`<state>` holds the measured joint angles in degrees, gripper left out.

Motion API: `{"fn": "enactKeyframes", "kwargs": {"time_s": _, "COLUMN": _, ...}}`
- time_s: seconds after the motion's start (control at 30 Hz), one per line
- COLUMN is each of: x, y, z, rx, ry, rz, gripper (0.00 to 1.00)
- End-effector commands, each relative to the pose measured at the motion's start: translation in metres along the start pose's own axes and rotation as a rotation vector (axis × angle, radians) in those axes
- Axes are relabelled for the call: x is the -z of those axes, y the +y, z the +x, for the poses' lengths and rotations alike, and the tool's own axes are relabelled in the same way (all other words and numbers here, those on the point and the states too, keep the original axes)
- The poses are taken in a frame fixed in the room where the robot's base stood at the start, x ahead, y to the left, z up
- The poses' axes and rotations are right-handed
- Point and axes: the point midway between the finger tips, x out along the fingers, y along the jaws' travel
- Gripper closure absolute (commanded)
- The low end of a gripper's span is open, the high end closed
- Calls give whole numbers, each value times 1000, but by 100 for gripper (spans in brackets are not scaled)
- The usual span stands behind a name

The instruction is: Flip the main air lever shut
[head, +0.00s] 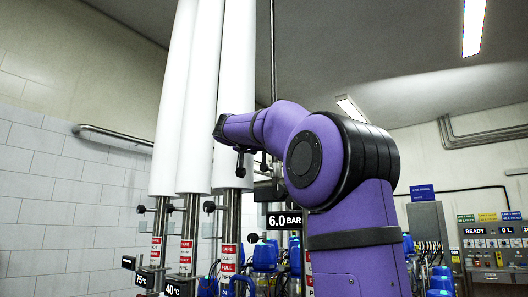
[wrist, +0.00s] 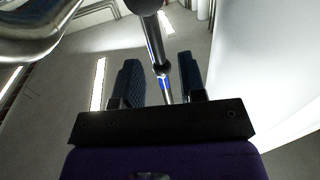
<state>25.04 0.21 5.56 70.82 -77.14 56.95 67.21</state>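My gripper (head: 252,163) is at the end of my purple arm, in front of the lower ends of the white pipes in the head view. In the wrist view, the two dark blue fingers of my gripper (wrist: 160,62) stand apart. A slim metal rod (wrist: 155,48) with blue bands and a dark upper end shows in the gap between them. I cannot tell whether it lies between the fingers or beyond them; no contact is visible. I cannot tell for certain whether this rod is the main air lever. No lever can be clearly made out in the head view.
Three white pipes (head: 204,95) stand left of my gripper, with red-and-white tags below. A 6.0 BAR display (head: 284,220) is under my arm. A curved chrome pipe (wrist: 35,32) and a large white surface (wrist: 262,65) flank the fingers in the wrist view. Control panels (head: 492,240) stand far right.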

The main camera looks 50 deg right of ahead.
Motion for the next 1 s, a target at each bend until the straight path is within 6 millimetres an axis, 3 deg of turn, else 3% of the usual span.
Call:
{"fn": "enactKeyframes", "kwargs": {"time_s": 0.23, "x": 0, "y": 0, "z": 28, "rx": -2, "ry": 0, "rz": 0, "gripper": 62}}
{"fn": "enactKeyframes", "kwargs": {"time_s": 0.6, "x": 0, "y": 0, "z": 33, "rx": 1, "ry": 0, "rz": 0, "gripper": 62}}
{"fn": "enactKeyframes", "kwargs": {"time_s": 0.63, "x": 0, "y": 0, "z": 33, "rx": 1, "ry": 0, "rz": 0, "gripper": 65}}
{"fn": "enactKeyframes", "kwargs": {"time_s": 0.8, "x": 0, "y": 0, "z": 33, "rx": 1, "ry": 0, "rz": 0, "gripper": 100}}
{"fn": "enactKeyframes", "kwargs": {"time_s": 1.0, "x": 0, "y": 1, "z": 33, "rx": 0, "ry": 0, "rz": 4, "gripper": 100}}
